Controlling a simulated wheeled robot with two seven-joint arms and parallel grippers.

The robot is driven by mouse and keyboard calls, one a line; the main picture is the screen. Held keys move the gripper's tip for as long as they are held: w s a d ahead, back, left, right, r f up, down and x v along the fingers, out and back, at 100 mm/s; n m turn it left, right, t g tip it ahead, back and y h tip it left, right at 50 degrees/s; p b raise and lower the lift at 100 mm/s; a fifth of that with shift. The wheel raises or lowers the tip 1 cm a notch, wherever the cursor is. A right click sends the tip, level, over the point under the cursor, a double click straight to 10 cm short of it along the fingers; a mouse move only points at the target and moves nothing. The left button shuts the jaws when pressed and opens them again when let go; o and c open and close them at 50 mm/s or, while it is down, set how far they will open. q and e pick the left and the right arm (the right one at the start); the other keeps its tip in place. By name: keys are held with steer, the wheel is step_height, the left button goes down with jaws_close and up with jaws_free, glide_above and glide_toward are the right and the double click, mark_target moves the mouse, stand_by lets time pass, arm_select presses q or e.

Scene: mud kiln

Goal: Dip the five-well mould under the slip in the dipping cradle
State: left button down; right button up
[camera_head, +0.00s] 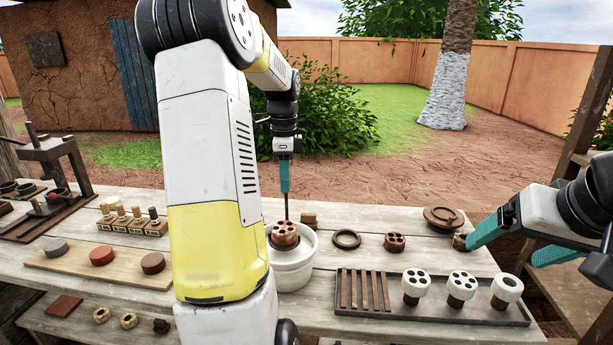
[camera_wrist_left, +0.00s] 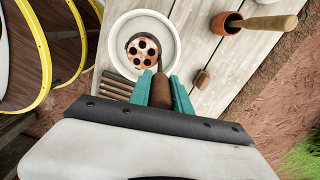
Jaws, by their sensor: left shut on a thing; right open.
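The white pot (camera_head: 291,272) stands on the bench; its rim also shows in the left wrist view (camera_wrist_left: 173,47). The reddish-brown five-well mould (camera_head: 285,233) is at the pot's mouth, with its wells facing up; the left wrist view shows it inside the rim (camera_wrist_left: 143,50). My left gripper (camera_head: 285,188) is above the pot, shut on a brown handle (camera_wrist_left: 161,92) with a thin dark rod running down towards the mould. The slip's level and the mould's underside are hidden. My right gripper (camera_head: 520,243) is open at the right, near a small brown block (camera_head: 461,241).
A dark tray (camera_head: 430,312) holds slats and white-topped pieces. Stamps (camera_head: 132,221) and a board with discs (camera_head: 101,256) are left.

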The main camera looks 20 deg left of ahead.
mark_target(286, 205)
arm_select(q)
steer(key=shift+f, duration=4.1)
steer(key=shift+r, duration=0.1)
steer(key=shift+r, duration=4.65)
